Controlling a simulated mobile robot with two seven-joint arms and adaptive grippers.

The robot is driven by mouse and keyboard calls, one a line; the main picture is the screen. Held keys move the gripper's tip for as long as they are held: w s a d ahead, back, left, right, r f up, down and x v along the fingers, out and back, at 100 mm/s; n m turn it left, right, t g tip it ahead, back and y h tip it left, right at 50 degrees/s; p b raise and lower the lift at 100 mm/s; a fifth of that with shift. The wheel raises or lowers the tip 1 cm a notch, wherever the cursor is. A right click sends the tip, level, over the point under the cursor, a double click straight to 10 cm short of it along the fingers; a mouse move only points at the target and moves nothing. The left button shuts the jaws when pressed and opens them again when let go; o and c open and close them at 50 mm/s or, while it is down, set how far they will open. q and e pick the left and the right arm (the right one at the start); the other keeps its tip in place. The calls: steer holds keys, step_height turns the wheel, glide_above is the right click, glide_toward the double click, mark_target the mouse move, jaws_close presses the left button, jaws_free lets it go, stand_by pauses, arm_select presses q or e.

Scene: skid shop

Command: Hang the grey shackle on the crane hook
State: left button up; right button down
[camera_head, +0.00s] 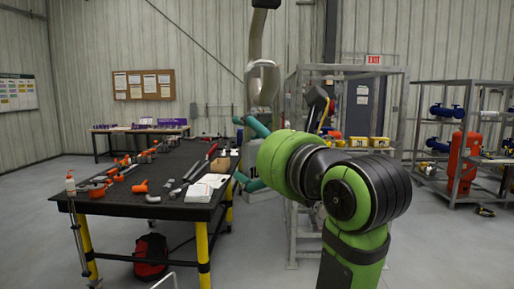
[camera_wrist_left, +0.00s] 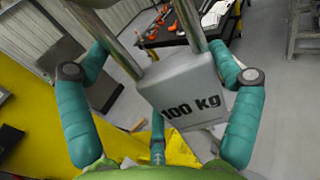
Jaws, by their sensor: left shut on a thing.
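The grey shackle (camera_wrist_left: 180,85) is a block marked "100 kg" with two shiny rods rising from it in the left wrist view. In the head view its tall grey loop (camera_head: 278,88) stands above my left gripper (camera_head: 240,150). The teal fingers of that gripper are shut around the block, one on each side and one below. The pale, curved crane hook (camera_head: 254,40) hangs from a dark piece at the top. Its lower curve overlaps the loop in the picture; I cannot tell whether they touch. My green left arm hides part of the block. My right gripper is out of view.
A black table (camera_head: 150,208) with orange tools and papers stands to the left. A grey metal frame (camera_head: 405,100) stands behind my arm. A rack with a red cylinder (camera_head: 464,162) is at the right. The floor between table and rack has some clear room.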

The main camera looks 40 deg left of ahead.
mark_target(254, 168)
arm_select(q)
steer(key=shift+w+a+f+b, duration=0.15)
steer(key=shift+f+b, duration=0.55)
steer(key=shift+f, duration=0.2)
steer(key=shift+w+a+f+b, duration=0.1)
steer(key=shift+f+b, duration=0.6)
steer(key=shift+f, duration=0.2)
steer(key=o, duration=0.6)
steer(key=shift+d+f, duration=0.1)
